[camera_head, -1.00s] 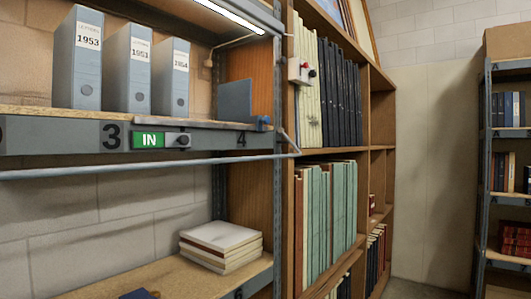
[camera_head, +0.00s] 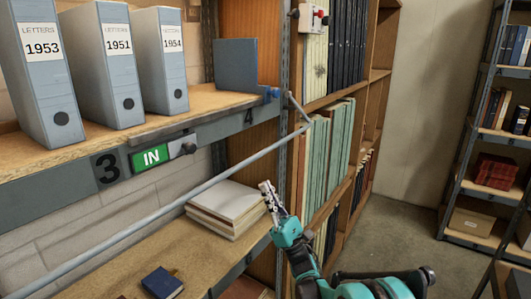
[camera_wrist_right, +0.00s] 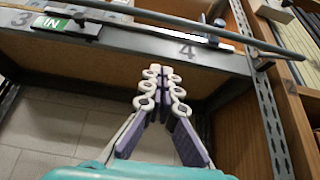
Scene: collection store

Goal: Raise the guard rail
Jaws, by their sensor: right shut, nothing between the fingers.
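The guard rail (camera_head: 172,209) is a thin grey bar hanging low in front of the shelf, below the shelf's front edge. Its right end meets a short arm (camera_head: 298,108) by a blue pivot at the upright. In the right wrist view the rail (camera_wrist_right: 175,19) crosses the top of the picture. My right gripper (camera_head: 268,190) is shut and empty, just below and in front of the rail's right part, apart from it. The wrist view shows its fingertips (camera_wrist_right: 158,72) together, below the number 4. My left gripper is not in view.
Grey binders (camera_head: 101,62) and a blue-grey bookend (camera_head: 236,65) stand on the shelf above the rail. A green IN sign with a knob (camera_head: 152,157) is on the shelf edge. Pale books (camera_head: 226,207) and a blue book (camera_head: 162,282) lie below. Bookcases flank open floor.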

